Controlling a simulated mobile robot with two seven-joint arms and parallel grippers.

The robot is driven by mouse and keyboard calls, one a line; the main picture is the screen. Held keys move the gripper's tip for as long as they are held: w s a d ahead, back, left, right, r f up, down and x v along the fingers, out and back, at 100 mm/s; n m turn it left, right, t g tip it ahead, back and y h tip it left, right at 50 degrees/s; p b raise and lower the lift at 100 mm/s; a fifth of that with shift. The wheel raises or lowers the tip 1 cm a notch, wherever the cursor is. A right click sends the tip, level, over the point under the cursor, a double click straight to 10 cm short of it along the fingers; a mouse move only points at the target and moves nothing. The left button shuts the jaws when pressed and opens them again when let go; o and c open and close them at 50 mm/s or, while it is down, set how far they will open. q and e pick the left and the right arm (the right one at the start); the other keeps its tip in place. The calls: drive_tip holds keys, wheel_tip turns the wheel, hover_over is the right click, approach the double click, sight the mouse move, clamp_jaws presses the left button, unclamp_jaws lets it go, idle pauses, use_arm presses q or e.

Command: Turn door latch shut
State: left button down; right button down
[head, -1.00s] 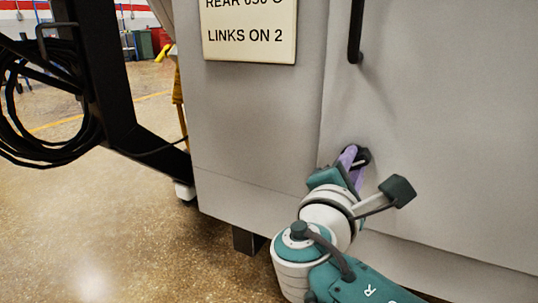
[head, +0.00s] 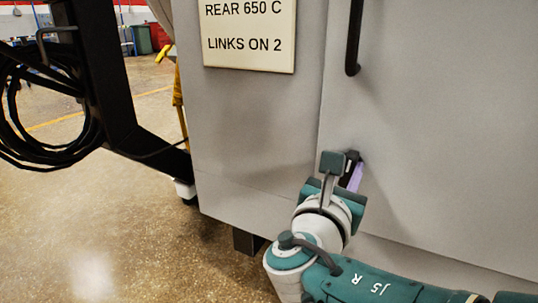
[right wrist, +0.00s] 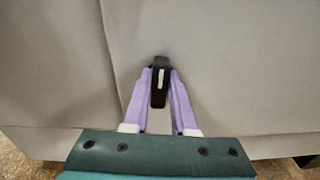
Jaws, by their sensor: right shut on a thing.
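The door latch (right wrist: 159,84) is a small black lever with a pale stripe, low on the grey furnace door (head: 440,130). In the right wrist view the two purple fingers of my right gripper (right wrist: 159,88) lie on either side of the latch, shut on it. In the head view the right gripper (head: 354,172) is at the door face near the seam, and my wrist hides most of the latch (head: 352,156). My left gripper is not in view.
A black vertical door handle (head: 354,38) is above the latch. A sign (head: 249,34) hangs on the panel left of the seam. A black frame with coiled cables (head: 45,110) stands at the left. The floor (head: 110,225) in front is clear.

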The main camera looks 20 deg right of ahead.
drive_tip(key=shift+n, duration=0.6)
drive_tip(key=c, duration=0.7)
unclamp_jaws()
drive_tip(key=shift+s+a+p, duration=0.1)
drive_tip(key=shift+a+p, duration=0.1)
drive_tip(key=shift+p, duration=0.1)
drive_tip(key=p+v, duration=0.2)
drive_tip(key=v, duration=0.7)
drive_tip(key=shift+s+a, duration=0.15)
drive_tip(key=shift+a, duration=0.05)
